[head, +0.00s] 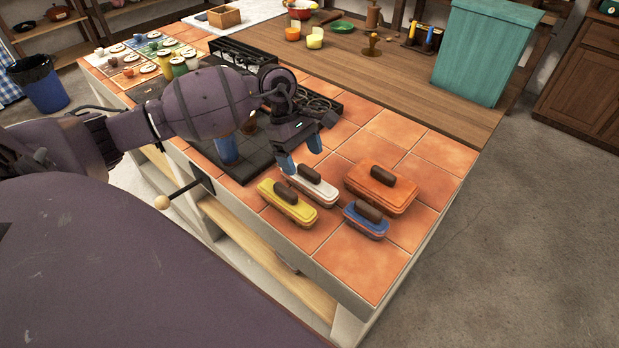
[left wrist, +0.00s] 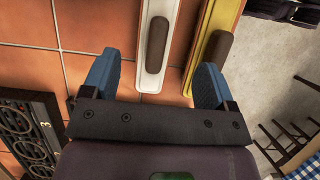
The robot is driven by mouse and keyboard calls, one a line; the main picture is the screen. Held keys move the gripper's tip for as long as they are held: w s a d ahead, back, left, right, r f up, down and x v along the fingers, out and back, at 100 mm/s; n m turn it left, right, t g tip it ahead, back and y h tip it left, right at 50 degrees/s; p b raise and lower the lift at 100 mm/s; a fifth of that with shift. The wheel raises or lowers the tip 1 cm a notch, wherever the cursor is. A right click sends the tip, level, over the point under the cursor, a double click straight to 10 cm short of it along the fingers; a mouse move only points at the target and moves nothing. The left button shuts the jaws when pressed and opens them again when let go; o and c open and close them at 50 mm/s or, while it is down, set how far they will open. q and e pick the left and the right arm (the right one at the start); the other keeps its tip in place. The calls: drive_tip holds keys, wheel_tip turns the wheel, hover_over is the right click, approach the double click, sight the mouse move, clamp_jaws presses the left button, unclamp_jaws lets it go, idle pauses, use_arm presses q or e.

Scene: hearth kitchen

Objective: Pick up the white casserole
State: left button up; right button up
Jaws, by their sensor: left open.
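The white casserole (head: 315,186) is a long narrow dish with a dark brown handle on its lid. It sits on the orange tiles between the yellow casserole (head: 287,205) and the larger orange casserole (head: 381,188). My left gripper (head: 301,163) is open with blue fingers, at the far end of the white casserole. In the left wrist view the white casserole (left wrist: 143,45) lies ahead, roughly between the open fingers, and the yellow casserole (left wrist: 198,62) is close by the right finger. Whether a finger touches either dish I cannot tell. My right gripper is not in view.
A blue casserole (head: 365,220) stands near the orange one. The black stove (head: 320,99) lies behind my left gripper; its grate also shows in the left wrist view (left wrist: 25,135). A teal bin (head: 483,52) stands on the wooden counter (head: 400,80). Tiles right of the casseroles are clear.

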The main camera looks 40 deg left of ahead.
sight(307, 168)
use_arm(q)
drive_tip(key=shift+x, duration=2.8)
drive_tip(key=shift+w+a, duration=0.1)
drive_tip(key=shift+w, duration=0.1)
drive_tip(key=shift+c, duration=0.2)
drive_tip(key=c, duration=1.2)
drive_tip(key=shift+r, duration=0.1)
